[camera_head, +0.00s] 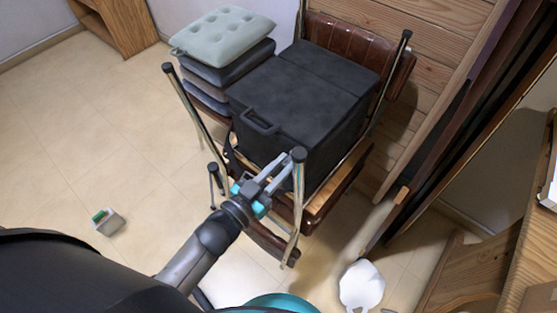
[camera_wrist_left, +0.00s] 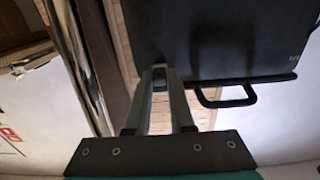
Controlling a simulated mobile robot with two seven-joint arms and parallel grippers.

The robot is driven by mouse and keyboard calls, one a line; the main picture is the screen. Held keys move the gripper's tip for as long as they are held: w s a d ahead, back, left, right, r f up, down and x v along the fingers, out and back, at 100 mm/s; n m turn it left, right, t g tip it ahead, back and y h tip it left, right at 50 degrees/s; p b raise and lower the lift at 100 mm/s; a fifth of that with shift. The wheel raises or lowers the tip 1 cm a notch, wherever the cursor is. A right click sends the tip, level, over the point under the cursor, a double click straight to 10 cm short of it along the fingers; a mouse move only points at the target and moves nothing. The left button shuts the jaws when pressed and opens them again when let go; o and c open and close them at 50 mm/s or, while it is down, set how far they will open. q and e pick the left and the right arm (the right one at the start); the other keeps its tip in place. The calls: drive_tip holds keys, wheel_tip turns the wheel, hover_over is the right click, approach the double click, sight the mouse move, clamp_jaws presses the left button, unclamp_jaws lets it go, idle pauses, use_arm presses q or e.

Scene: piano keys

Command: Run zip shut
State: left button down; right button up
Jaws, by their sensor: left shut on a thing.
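A large black case (camera_head: 300,95) with a carry handle (camera_head: 262,122) on its near side rests among upturned metal chair legs. In the left wrist view, the case (camera_wrist_left: 215,40) fills the upper middle, with its handle (camera_wrist_left: 228,98) at its lower edge. My left gripper (camera_head: 282,162) is at the near lower side of the case, close to a chair leg. Its fingertips (camera_wrist_left: 160,72) are together on a small dark piece at the case's edge, apparently the zip pull (camera_wrist_left: 159,80). The zip's line is too dark to make out. My right gripper is not in view.
Metal chair legs (camera_head: 299,195) stand up around the case. Stacked cushions (camera_head: 222,36) are behind it to the left. Wooden boards (camera_head: 450,130) lean at the right. A white bag (camera_head: 361,286) and a small box (camera_head: 108,222) lie on the floor. The left floor is mostly clear.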

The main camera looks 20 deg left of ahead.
use_arm(q)
drive_tip(key=shift+s+d, duration=0.1)
drive_tip(key=shift+d, duration=0.15)
drive_tip(key=c, duration=0.8)
unclamp_jaws()
drive_tip(key=shift+a, duration=0.1)
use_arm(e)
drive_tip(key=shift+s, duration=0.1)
